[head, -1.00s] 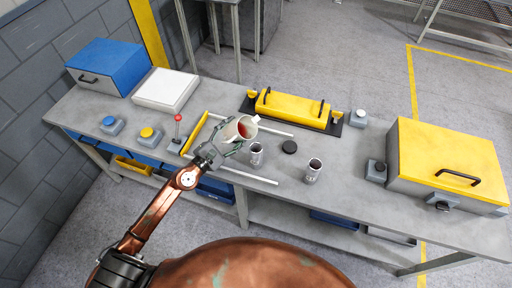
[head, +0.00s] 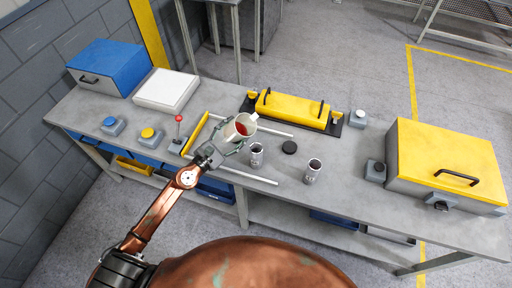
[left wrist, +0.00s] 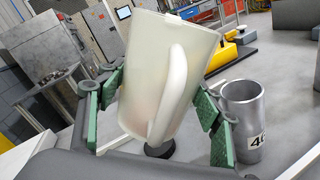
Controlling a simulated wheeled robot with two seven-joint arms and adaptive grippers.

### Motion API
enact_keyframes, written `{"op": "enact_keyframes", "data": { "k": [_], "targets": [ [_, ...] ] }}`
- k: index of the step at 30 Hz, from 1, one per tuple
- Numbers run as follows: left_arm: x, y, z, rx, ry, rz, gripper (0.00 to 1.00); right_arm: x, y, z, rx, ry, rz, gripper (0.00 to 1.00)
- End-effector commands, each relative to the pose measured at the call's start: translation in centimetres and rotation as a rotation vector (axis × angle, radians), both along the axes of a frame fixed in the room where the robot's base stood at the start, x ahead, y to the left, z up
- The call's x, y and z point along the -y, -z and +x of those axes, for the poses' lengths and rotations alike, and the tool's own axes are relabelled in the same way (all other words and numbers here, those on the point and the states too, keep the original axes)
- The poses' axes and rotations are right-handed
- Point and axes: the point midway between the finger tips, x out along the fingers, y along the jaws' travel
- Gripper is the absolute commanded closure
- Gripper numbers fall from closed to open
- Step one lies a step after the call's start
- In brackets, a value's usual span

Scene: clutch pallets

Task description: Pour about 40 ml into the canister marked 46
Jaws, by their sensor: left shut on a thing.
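A pale translucent jug (head: 231,131) with red liquid inside is held by my left gripper (head: 224,146), shut on it. In the left wrist view, the jug (left wrist: 156,75) stands tilted between the green finger pads, with its handle toward the camera. A grey metal canister (head: 256,155) stands just right of and below the jug. In the left wrist view, a canister (left wrist: 238,112) shows a label with a 4 and a partly cut-off second digit. A second canister (head: 313,171) stands farther right, its marking too small to read. No falling stream is visible. My right gripper is out of view.
A black disc (head: 289,147) lies between the canisters. A yellow handled case (head: 294,108) stands behind, a large yellow-lidded box (head: 446,165) at right. A white plate (head: 166,89) and button boxes sit at left. Pale rails (head: 249,177) lie near the jug.

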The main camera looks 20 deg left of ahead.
Motion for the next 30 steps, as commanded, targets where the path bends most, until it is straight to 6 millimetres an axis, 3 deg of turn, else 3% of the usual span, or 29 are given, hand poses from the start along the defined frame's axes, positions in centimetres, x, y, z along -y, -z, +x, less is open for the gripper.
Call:
{"op": "enact_keyframes", "data": {
  "k": [14, 21, 24, 30],
  "targets": [
    [-0.7, 6.2, 0.4, -0.052, 0.002, -0.129, 0.74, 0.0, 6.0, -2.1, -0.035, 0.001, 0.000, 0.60],
    [-1.4, 8.9, 0.7, -0.112, 0.003, -0.279, 0.74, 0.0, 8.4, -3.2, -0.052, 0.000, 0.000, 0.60],
    [-2.0, 7.1, 0.9, -0.162, 0.004, -0.422, 0.74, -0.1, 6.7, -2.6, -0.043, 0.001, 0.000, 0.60],
    [-2.4, 6.7, 1.1, -0.219, 0.006, -0.565, 0.74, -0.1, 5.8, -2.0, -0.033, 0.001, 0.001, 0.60]
  ]
}}
